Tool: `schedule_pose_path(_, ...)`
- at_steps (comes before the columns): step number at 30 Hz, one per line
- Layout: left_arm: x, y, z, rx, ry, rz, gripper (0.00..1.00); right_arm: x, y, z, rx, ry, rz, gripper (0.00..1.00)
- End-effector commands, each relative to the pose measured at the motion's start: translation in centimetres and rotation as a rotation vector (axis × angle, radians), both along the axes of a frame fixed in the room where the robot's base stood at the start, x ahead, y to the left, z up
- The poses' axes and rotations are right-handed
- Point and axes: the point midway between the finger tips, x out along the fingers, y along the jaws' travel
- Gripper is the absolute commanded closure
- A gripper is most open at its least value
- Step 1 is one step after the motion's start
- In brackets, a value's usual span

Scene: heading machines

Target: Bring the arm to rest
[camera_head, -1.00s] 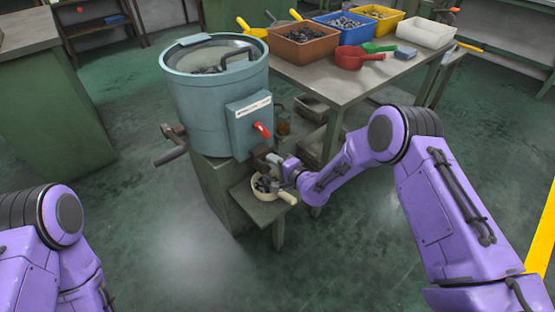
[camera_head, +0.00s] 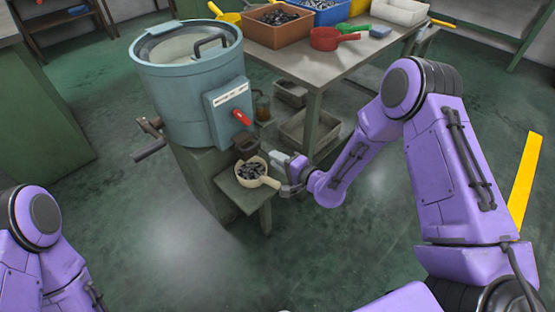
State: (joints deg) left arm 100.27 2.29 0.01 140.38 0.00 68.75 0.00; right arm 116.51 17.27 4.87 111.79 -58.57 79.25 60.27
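My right arm reaches in from the right. Its gripper (camera_head: 281,173) is beside the small shelf (camera_head: 243,198) of the machine, just right of a cream scoop (camera_head: 240,174) full of dark metal parts. The fingers appear spread, with nothing seen between them. The scoop's handle (camera_head: 271,182) points toward the gripper; whether they touch is hard to tell. My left arm (camera_head: 45,245) shows only in part at the lower left, and its gripper is out of view.
A worktable (camera_head: 315,68) with bins and a red scoop (camera_head: 325,39) is behind. Crates sit under it. The floor in front is clear.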

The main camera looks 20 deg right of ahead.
Motion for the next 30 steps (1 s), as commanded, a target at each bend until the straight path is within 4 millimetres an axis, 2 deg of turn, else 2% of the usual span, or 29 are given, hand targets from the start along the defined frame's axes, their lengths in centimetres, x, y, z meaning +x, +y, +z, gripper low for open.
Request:
schedule_pose_path(14, 0.0, 0.0, 0.0, 0.0, 0.0, 0.0, 0.43, -0.1, 0.0, 0.0, -0.007, -0.003, 0.002, 0.78)
schedule_pose_path(17, 0.0, 0.0, 0.0, 0.0, 0.0, 0.0, 0.43, 0.0, -0.4, -0.3, -0.116, -0.036, 0.01, 0.78)
schedule_pose_path(19, 0.0, 0.0, 0.0, 0.0, 0.0, 0.0, 0.43, -1.5, -1.7, -2.1, -0.292, -0.006, -0.034, 0.78)
schedule_pose_path(20, 0.0, 0.0, 0.4, 0.0, 0.0, 0.0, 0.43, -3.2, -2.5, -3.3, -0.395, 0.041, -0.05, 0.78)
schedule_pose_path(21, 0.0, 0.0, 1.4, 0.0, 0.0, 0.0, 0.43, -6.3, -3.4, -5.0, -0.536, 0.131, -0.055, 0.78)
schedule_pose_path(23, 0.0, 0.0, 2.8, 0.0, 0.0, 0.0, 0.43, -11.3, -4.8, -7.0, -0.717, 0.272, -0.034, 0.78)
schedule_pose_path(24, 0.0, 0.0, 3.6, 0.0, 0.0, 0.0, 0.43, -14.7, -5.8, -7.9, -0.819, 0.366, -0.01, 0.78)
schedule_pose_path(26, 0.0, 0.0, 4.8, 0.0, 0.0, 0.0, 0.43, -19.8, -7.2, -8.6, -0.946, 0.5, 0.037, 0.78)
schedule_pose_path(27, 0.0, 0.0, 5.6, 0.0, 0.0, 0.0, 0.43, -23.1, -8.0, -8.7, -1.015, 0.584, 0.07, 0.78)
schedule_pose_path(30, 0.0, 0.0, 7.2, 0.0, 0.0, 0.0, 0.43, -29.6, -9.7, -8.0, -1.124, 0.751, 0.126, 0.78)
